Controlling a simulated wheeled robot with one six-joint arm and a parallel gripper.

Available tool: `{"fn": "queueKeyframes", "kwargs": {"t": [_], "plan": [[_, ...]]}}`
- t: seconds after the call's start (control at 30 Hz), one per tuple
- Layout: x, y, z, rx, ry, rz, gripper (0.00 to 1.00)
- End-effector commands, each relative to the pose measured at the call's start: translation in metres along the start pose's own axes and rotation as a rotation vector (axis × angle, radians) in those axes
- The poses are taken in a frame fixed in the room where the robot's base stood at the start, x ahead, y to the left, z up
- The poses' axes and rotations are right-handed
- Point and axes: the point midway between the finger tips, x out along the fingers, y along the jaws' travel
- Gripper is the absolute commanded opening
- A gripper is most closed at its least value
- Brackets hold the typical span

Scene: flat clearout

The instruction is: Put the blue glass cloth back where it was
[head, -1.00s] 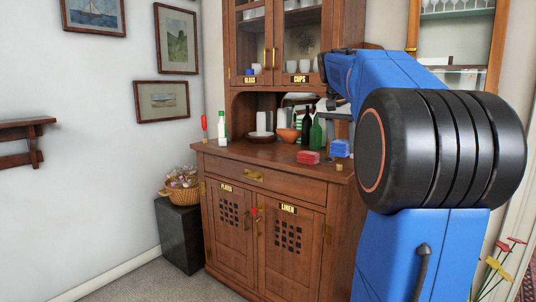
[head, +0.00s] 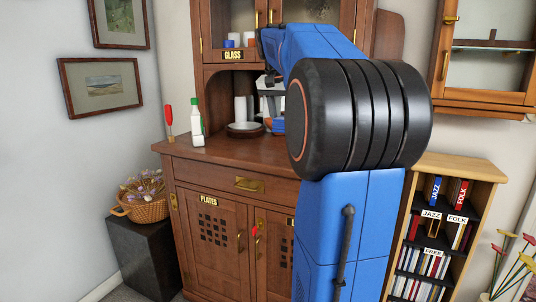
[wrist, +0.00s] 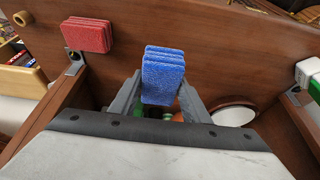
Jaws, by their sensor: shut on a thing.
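The blue glass cloth (wrist: 163,75) is a folded stack, held between the two fingers of my gripper (wrist: 158,98) in the wrist view. In the head view my gripper (head: 271,98) is in front of the dresser's open niche, with a blue patch of the cloth (head: 279,126) showing below it. A folded red cloth (wrist: 87,35) lies on the dresser top in the wrist view, apart from the blue one. The dresser's lower door marked PLATES (head: 209,201) is shut; the door beside it is mostly hidden by my arm.
A white bottle with green (head: 196,115) and a red-topped item (head: 168,120) stand at the counter's left. White dishes (head: 244,129) stand in the niche. A basket (head: 143,206) sits on a black block. A bookshelf (head: 487,170) stands at right. The counter's front left is clear.

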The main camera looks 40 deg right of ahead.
Motion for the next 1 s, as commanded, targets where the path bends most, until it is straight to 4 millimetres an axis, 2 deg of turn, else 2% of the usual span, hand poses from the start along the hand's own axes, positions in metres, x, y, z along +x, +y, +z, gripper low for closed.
{"fn": "queueKeyframes", "kwargs": {"t": [0.13,0.4,0.63,0.9,1.0], "plan": [[0.010,0.000,0.004,0.000,0.000,0.000,0.22],[0.047,0.000,0.020,0.000,-0.001,0.001,0.22],[0.060,0.000,0.025,0.000,-0.001,0.001,0.22],[0.091,0.000,0.038,0.000,-0.001,0.001,0.22],[0.093,0.000,0.039,0.000,0.000,0.000,0.22]]}}
